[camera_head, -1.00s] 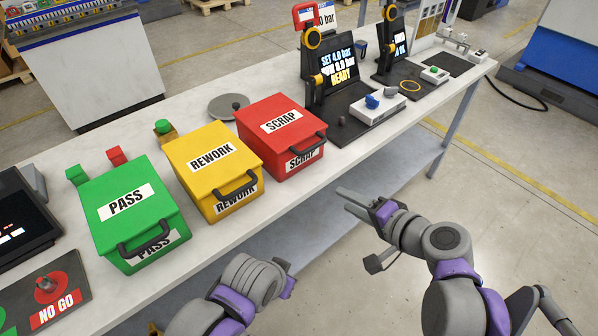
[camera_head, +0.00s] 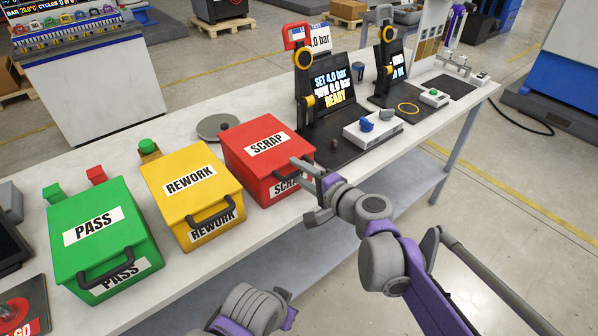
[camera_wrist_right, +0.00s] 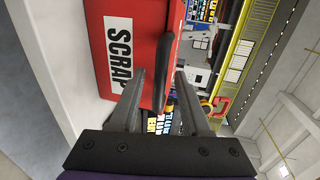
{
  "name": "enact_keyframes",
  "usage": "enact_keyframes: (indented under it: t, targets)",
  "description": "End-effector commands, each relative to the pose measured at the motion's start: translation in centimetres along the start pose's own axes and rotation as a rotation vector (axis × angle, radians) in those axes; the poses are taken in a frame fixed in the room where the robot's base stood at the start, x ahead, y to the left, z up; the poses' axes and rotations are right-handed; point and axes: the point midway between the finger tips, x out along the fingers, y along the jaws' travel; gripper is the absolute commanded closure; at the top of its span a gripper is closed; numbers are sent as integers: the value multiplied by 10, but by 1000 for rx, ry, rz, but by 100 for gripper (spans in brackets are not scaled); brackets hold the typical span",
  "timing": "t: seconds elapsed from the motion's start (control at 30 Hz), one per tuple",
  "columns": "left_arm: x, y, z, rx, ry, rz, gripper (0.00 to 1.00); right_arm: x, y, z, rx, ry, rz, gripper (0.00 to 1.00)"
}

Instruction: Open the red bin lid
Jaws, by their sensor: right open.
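The red bin (camera_head: 251,170), marked SCRAP, stands on the bench with its red lid (camera_head: 259,128) shut. My right gripper (camera_head: 298,173) is at the bin's front right, at the lid's front edge. In the right wrist view, the gripper (camera_wrist_right: 160,80) is open, and the bin's black handle (camera_wrist_right: 166,62) shows between the lines of its fingers. I cannot tell how deep the handle sits between them. In the head view the gripper hides most of the handle. Links of my left arm show at the bottom, with its gripper out of sight.
The yellow REWORK bin (camera_head: 170,203) and green PASS bin (camera_head: 71,248) stand left of the red bin, both shut. A black test stand (camera_head: 326,95) with a screen is to its right. The floor in front of the bench is open.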

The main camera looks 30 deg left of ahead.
Motion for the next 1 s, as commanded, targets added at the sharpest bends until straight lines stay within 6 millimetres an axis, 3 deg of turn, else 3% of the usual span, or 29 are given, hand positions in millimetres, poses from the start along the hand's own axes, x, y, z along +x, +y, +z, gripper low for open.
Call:
enact_keyframes:
  t: [0.33, 0.6, 1.0]
  targets:
    - [0, 0, 0, 0, 0, 0, 100, 4, 0, 0, 0, 1, 1, 53]
    - [0, 0, 0, 0, 0, 0, 100, 4, 0, 0, 0, 1, 1, 100]
    - [0, 0, 0, 0, 0, 0, 100, 4, 0, 0, 0, 1, 1, 100]
